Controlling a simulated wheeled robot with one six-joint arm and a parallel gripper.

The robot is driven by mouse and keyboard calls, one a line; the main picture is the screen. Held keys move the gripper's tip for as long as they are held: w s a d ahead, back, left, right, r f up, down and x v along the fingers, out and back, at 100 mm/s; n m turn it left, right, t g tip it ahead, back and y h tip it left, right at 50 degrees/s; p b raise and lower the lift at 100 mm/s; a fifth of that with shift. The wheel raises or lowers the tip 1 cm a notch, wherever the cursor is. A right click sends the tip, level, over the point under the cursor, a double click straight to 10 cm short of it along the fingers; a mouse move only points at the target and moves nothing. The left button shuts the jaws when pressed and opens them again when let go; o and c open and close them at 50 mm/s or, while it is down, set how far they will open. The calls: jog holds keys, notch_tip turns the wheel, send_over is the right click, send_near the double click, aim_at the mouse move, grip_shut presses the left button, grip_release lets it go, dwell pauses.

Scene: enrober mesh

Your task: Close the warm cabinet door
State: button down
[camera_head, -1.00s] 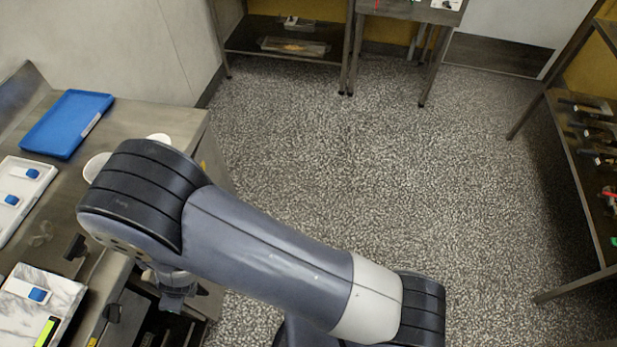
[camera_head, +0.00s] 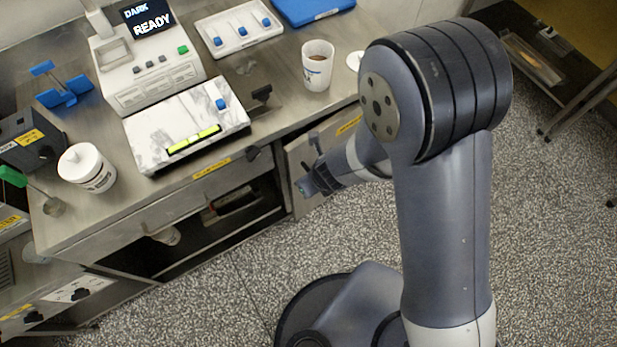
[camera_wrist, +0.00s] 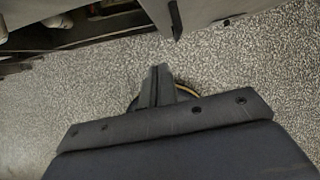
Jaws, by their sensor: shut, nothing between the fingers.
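The cabinet under the steel bench has an open dark cavity (camera_head: 215,215) with items inside. A grey panel (camera_head: 298,158), seemingly its door, stands at the right of that opening, partly hidden by my arm. I cannot tell its exact angle. In the wrist view a grey panel (camera_wrist: 215,8) with a dark upright bar, perhaps its handle (camera_wrist: 175,20), is at the top, beside the open cavity (camera_wrist: 70,30). My gripper (camera_head: 303,187) is low in front of the panel. In the wrist view its fingers (camera_wrist: 162,82) are together and empty, over floor, apart from the panel.
Speckled floor (camera_head: 250,290) is free before the bench. A low shelf (camera_head: 535,55) stands back right.

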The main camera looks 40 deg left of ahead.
jog(key=s+a+f+n+t+y+b, duration=0.15)
jog(key=f+n+t+b, duration=0.5)
jog(key=b, duration=1.05)
jog(key=s+f+n+t+y+b, duration=0.1)
jog(key=s+f+t+y+b, duration=0.2)
jog(key=f+b, duration=1)
jog(key=s+d+r+n+t+b, duration=0.15)
jog(key=s+d+t+b, duration=0.3)
jog(key=b, duration=1.35)
jog(key=w+a+p, duration=0.3)
jog(key=w+a, duration=0.6)
jog(key=shift+w+a+f, duration=0.15)
jog(key=shift+w+a, duration=0.15)
jog(key=shift+a, duration=0.1)
jog(key=shift+a+y, duration=0.1)
jog(key=shift+y, duration=0.15)
